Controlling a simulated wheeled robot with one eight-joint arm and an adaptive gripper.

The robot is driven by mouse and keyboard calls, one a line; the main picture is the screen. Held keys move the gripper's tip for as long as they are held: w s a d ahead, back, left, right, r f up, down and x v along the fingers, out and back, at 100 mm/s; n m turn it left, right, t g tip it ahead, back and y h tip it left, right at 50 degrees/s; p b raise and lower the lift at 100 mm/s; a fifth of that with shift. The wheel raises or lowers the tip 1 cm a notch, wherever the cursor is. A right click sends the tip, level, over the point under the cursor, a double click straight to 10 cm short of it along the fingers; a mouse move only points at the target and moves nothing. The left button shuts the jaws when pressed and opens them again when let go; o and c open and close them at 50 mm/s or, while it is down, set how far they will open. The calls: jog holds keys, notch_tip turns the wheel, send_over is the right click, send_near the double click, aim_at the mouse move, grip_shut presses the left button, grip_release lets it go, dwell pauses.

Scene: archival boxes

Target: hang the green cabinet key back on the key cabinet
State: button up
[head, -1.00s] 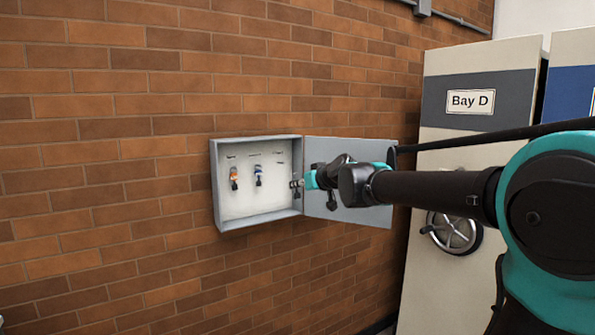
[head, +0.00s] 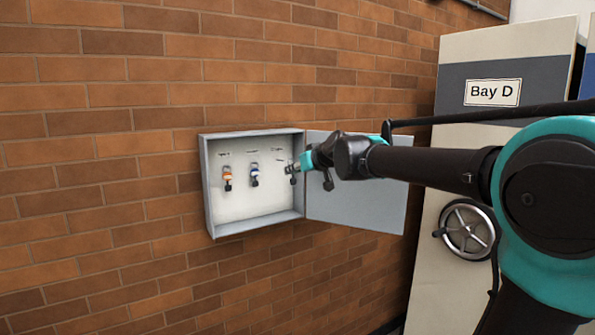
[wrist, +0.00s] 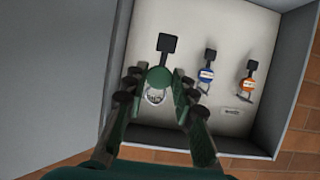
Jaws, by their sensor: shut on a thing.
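The grey key cabinet (head: 207,190) hangs on the brick wall with its door (head: 360,205) swung open to the right. Inside, an orange-tagged key (head: 227,178) hangs at the left and a blue-tagged key (head: 254,174) in the middle. My gripper (head: 296,167) is at the right-hand place in the cabinet. In the wrist view, which sees the cabinet upside down, it is shut on the green cabinet key (wrist: 166,45), holding its round green tag. A ring shows at the tag, close to the back panel; I cannot tell whether it is on a hook.
A cabinet marked Bay D (head: 465,135) with a round handwheel (head: 468,230) stands to the right. The open door is close behind my arm. The brick wall (head: 100,240) left of and below the key cabinet is clear.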

jog(key=shift+w+a+f, duration=0.2)
jog(key=shift+w+a, duration=0.55)
jog(key=shift+w, duration=0.35)
jog(key=shift+w+a+f, duration=0.25)
jog(key=shift+w+a, duration=0.5)
jog(key=shift+w, duration=0.35)
jog(key=shift+w+a+f, duration=0.2)
jog(key=shift+w+a, duration=0.55)
jog(key=shift+w, duration=0.35)
jog(key=o, duration=1.1)
